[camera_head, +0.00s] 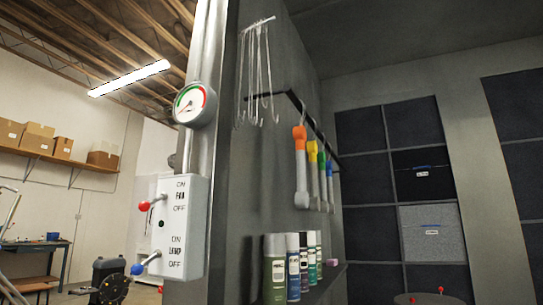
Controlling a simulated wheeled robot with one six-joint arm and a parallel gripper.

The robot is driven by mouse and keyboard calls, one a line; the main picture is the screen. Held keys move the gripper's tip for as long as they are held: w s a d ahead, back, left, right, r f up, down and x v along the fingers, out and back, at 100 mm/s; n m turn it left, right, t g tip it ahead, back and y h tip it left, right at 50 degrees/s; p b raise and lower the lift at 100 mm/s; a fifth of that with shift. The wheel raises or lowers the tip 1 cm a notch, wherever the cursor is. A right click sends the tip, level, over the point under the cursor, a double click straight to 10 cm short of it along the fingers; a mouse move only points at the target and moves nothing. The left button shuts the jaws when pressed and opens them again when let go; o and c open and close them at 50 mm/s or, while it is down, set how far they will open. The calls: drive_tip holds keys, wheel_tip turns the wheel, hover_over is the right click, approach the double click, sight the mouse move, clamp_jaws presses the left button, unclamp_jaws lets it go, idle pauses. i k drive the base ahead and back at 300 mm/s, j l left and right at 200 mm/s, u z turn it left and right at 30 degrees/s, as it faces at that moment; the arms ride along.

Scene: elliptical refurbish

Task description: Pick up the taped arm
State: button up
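I see no arm that I can clearly identify as the taped arm. Several grey bar-like pieces hang in a row from a dark rail on the grey wall, right of centre. The nearest has an orange upper end (300,140); those behind it have a yellow end (312,152), a green end (322,160) and a blue end (329,168). I cannot tell whether these coloured ends are tape. My gripper does not show, so its state and hold are hidden.
A switch box (181,228) with red and blue levers and a gauge (194,104) stand close on the left. Several spray cans (274,270) stand on a shelf below the hanging pieces. Thin hooks (262,75) hang above.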

sight(301, 198)
drive_tip(key=i+l+u, duration=0.15)
drive_tip(key=u, duration=0.25)
drive_tip(key=l+u, duration=0.25)
drive_tip(key=u, duration=0.15)
drive_tip(key=i+l+u, duration=0.15)
drive_tip(key=u, duration=0.2)
drive_tip(key=l+u, duration=0.55)
drive_tip(key=l, duration=0.35)
drive_tip(key=l+u, duration=0.15)
drive_tip(key=l, duration=0.35)
drive_tip(key=k+l+u, duration=0.15)
drive_tip(key=l, duration=0.35)
drive_tip(key=l+u, duration=0.1)
drive_tip(key=l, duration=0.4)
drive_tip(key=k+l+u, duration=0.15)
drive_tip(key=l, duration=0.35)
